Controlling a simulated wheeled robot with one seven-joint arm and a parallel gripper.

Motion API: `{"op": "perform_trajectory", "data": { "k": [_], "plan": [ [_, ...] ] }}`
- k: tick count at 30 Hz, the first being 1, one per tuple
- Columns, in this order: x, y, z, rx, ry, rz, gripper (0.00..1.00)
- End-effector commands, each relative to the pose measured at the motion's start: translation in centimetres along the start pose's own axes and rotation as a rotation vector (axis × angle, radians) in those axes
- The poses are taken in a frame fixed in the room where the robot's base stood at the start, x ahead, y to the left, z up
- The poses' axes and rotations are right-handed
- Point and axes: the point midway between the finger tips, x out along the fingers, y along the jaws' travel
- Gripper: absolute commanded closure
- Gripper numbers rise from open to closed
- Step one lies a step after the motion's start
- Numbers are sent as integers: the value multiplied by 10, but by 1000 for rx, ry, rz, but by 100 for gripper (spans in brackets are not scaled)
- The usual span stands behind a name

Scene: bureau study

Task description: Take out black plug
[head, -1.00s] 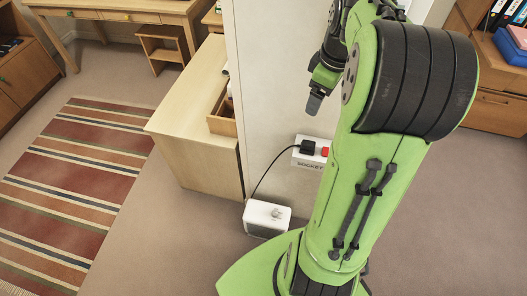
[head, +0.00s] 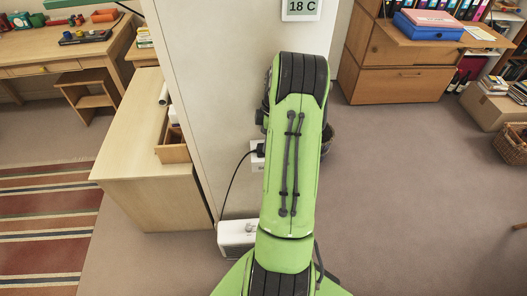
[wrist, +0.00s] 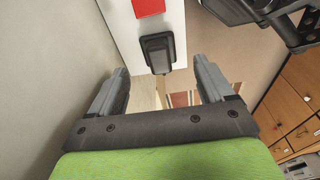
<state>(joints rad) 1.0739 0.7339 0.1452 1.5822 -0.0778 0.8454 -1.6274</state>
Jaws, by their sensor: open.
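The black plug (head: 260,149) sits in the white socket box (head: 257,164) on the side of the pale wall or partition. My arm covers the rest of the box and most of my gripper in the head view. In the wrist view, the plug (wrist: 158,52) stands out from the white socket plate (wrist: 120,14), below a red switch (wrist: 149,7). My gripper (wrist: 160,70) is open and empty. Its fingers lie to either side of the plug's line, with the plug just beyond the fingertips; the exact gap cannot be told.
A black cord runs from the plug down to a white box-shaped device (head: 237,235) on the floor.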

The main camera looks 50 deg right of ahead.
Motion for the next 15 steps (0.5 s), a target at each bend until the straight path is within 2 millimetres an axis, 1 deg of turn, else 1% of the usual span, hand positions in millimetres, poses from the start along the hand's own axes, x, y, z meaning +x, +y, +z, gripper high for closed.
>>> {"op": "perform_trajectory", "data": {
  "k": [2, 6, 8, 10, 14, 15],
  "plan": [
    [11, 0, -1, -1, 2, -3, 19],
    [39, 0, -1, -1, 2, -5, 19],
    [48, 1, -1, 0, 1, -4, 19],
    [51, 1, -2, -1, 1, -1, 19],
    [50, 1, -2, -1, 1, 0, 19],
    [50, 1, -2, -1, 1, -1, 22]
  ]
}}
